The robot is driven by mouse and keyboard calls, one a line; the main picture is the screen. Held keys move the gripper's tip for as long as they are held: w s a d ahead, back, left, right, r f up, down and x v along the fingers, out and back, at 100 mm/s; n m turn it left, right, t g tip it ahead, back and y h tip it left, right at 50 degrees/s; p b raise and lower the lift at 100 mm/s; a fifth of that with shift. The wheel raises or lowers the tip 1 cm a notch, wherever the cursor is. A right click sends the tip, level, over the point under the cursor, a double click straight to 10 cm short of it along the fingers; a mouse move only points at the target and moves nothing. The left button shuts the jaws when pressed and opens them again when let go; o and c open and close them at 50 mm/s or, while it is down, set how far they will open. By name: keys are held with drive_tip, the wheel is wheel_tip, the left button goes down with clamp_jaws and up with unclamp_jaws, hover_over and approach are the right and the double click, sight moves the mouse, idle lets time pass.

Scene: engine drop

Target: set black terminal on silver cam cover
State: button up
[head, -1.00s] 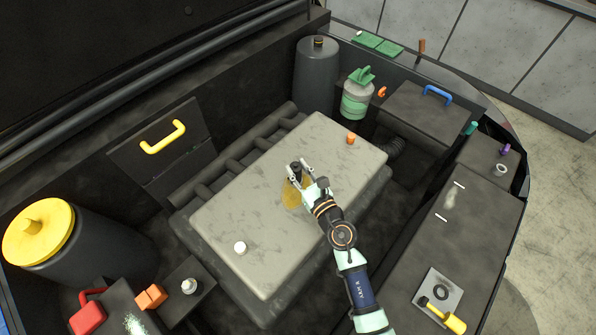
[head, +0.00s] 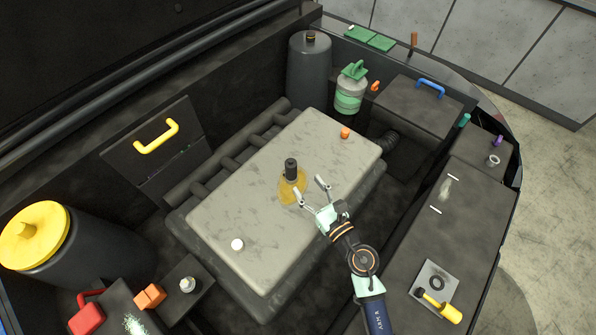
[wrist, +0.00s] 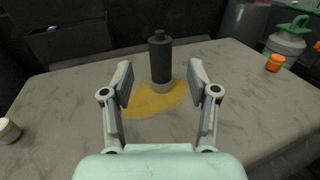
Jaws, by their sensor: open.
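The black terminal (head: 291,170) stands upright on the silver cam cover (head: 235,205), at a yellowish stain near the cover's middle. In the wrist view the black terminal (wrist: 160,58) shows a dark body with a small knob on top and a paler base resting on the cover (wrist: 60,105). My gripper (head: 310,185) is open and empty, to the right of the terminal in the head view and apart from it. In the wrist view the terminal stands beyond and between the open fingertips (wrist: 160,75).
A white cap (head: 237,245) and an orange cap (head: 345,133) sit on the cover. A green-topped reservoir (head: 351,90) and a dark cylinder (head: 309,65) stand behind it. A yellow-lidded canister (head: 35,235) stands at left. The cover around the terminal is largely clear.

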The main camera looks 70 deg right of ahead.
drive_tip(key=v, duration=0.3)
drive_tip(key=shift+s+a, duration=0.15)
